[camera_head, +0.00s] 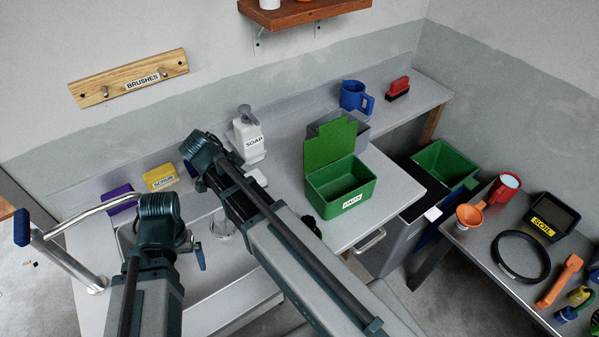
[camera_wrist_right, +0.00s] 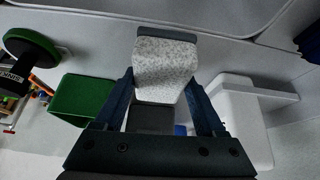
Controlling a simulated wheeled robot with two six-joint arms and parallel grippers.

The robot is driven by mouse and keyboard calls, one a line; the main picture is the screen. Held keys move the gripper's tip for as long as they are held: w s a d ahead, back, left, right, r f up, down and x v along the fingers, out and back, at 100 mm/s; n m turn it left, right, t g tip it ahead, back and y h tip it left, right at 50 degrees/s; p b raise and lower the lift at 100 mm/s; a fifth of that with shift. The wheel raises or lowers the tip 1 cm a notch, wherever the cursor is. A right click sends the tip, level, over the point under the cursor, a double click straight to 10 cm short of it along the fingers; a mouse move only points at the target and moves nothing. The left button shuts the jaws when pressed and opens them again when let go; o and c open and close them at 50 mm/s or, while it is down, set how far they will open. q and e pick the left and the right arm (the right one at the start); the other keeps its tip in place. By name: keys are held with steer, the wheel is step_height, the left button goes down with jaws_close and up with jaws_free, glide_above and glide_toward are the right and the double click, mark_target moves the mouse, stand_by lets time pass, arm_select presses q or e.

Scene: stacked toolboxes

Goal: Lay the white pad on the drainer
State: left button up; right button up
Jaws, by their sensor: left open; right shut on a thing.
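The white speckled pad (camera_wrist_right: 165,68) shows in the right wrist view. My right gripper (camera_wrist_right: 163,105) is shut on it, with a dark blue finger on each side. The pale grey sink top (camera_head: 120,315) lies below both arms. A rounded rim shows beyond the pad in the wrist view. I cannot tell which part of the top is the drainer.
A white soap dispenser (camera_head: 248,135) and purple (camera_head: 121,198) and yellow (camera_head: 160,177) blocks stand at the back. A green open box (camera_head: 345,190) stands right of my right arm. A side table (camera_head: 480,250) holds several tools.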

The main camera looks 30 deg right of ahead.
glide_above(299, 170)
steer(key=shift+a, duration=0.2)
steer(key=f+b, duration=0.3)
steer(key=shift+d+f, duration=0.2)
steer(key=shift+d, duration=0.05)
steer(key=shift+f+b, duration=0.1)
steer(key=shift+b, duration=0.25)
steer(key=shift+f, duration=0.15)
steer(key=o, duration=1.5)
steer(key=shift+c, duration=0.2)
